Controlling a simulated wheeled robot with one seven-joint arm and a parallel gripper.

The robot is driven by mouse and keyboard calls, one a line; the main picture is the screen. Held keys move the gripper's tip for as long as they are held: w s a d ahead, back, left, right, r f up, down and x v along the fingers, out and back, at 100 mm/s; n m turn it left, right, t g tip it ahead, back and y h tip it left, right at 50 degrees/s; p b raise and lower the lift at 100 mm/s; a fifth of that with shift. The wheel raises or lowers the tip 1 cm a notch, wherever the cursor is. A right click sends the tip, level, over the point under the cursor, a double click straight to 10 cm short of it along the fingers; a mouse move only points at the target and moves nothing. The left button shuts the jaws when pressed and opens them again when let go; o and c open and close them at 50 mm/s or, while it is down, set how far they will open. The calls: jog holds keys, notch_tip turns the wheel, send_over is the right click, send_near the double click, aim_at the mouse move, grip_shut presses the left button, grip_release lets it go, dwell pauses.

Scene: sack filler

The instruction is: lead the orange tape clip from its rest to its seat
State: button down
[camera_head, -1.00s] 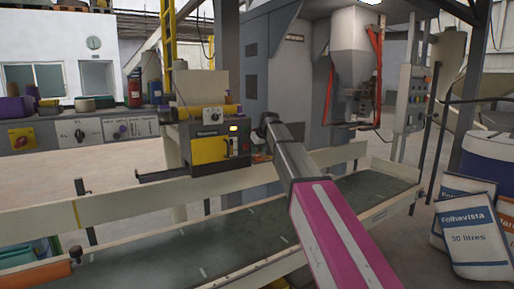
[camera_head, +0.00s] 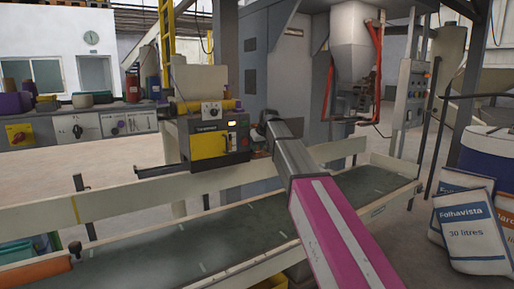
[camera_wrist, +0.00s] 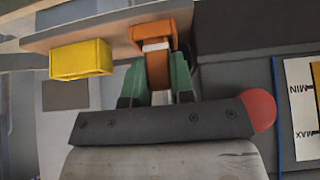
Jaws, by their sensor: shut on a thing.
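The orange tape clip (camera_wrist: 157,66) shows in the wrist view between the two green fingers of my gripper (camera_wrist: 158,80). My gripper is shut on it. A pale band crosses the clip just above the fingertips, and its wider orange top lies against a tan bar (camera_wrist: 95,32). I cannot tell whether the clip is in its rest or its seat. In the head view my magenta and grey arm reaches to the right side of the yellow and grey sewing-head box (camera_head: 208,140). The clip and fingers are hidden there.
A yellow block (camera_wrist: 81,60) sits beside the clip in the wrist view, and a MIN/MAX plate (camera_wrist: 302,108) is at the right. The conveyor (camera_head: 240,232) with cream side rails runs below my arm. Filled sacks (camera_head: 473,232) stand at the right.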

jog(key=shift+w+r, duration=0.1)
jog(key=shift+w, duration=0.05)
jog(key=c, duration=0.9)
grip_release()
jog(key=v, duration=1.1)
jog(key=s+d+f+m+g+h, duration=0.1)
jog(key=s+d+f, duration=0.25)
jog(key=f, duration=0.65)
jog(key=s+d+f+m+g, duration=0.1)
jog(key=s+d+f, duration=0.25)
jog(key=f, duration=0.75)
jog(key=s+d+f+m+g+h, duration=0.1)
jog(key=s+d+f+m, duration=0.2)
jog(key=f, duration=0.7)
jog(key=s+d+f+m+g, duration=0.1)
jog(key=s+d+f, duration=0.4)
jog(key=s+f, duration=0.4)
jog(key=s+d+f+g+h, duration=0.1)
jog(key=s+d+f, duration=0.4)
jog(key=s+f, duration=0.5)
jog(key=shift+f+m+h, duration=0.3)
jog(key=shift+f+m, duration=0.1)
jog(key=shift+f, duration=0.35)
